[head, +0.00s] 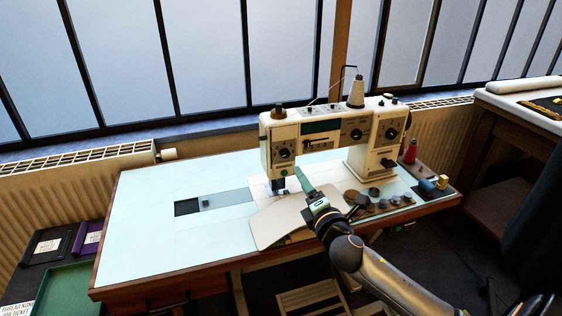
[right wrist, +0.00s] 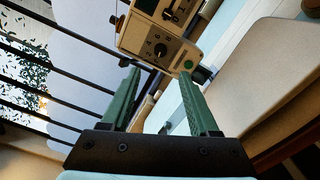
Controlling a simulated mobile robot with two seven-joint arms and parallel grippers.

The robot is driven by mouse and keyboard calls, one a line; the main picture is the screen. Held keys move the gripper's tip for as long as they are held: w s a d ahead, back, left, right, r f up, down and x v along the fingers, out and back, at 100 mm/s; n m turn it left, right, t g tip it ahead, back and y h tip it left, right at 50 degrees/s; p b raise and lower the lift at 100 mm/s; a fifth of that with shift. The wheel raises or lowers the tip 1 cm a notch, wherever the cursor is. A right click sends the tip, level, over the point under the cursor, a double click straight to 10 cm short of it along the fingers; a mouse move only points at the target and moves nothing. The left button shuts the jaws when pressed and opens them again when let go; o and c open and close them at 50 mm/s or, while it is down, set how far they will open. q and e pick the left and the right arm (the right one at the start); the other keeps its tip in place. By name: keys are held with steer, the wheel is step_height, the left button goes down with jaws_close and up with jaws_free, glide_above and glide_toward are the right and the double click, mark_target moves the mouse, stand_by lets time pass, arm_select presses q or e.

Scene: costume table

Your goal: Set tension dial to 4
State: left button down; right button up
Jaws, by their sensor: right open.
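A cream sewing machine (head: 322,138) stands on the pale table. Its left head carries a dark round dial (head: 285,153) with markings around it, too small to read here; I take it as the tension dial. The dial also shows in the right wrist view (right wrist: 160,50), near the top, with a light pointer mark. My right gripper (head: 299,173) has green fingers and is open and empty. It is just below and to the right of the dial, apart from it. In the right wrist view the dial lies beyond the two fingertips (right wrist: 160,74). My left gripper is not in view.
Other dials (head: 356,134) sit on the machine's front. A thread cone (head: 356,94) stands on top. A red spool (head: 410,152) and several round dark pieces (head: 382,204) lie at the right. The table's left side (head: 140,215) is mostly clear. A beige panel (head: 268,226) lies before the machine.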

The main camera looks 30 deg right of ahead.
mark_target(286, 155)
steer(key=x, duration=1.1)
steer(key=shift+w, duration=0.25)
steer(key=shift+c, duration=0.2)
jaws_close()
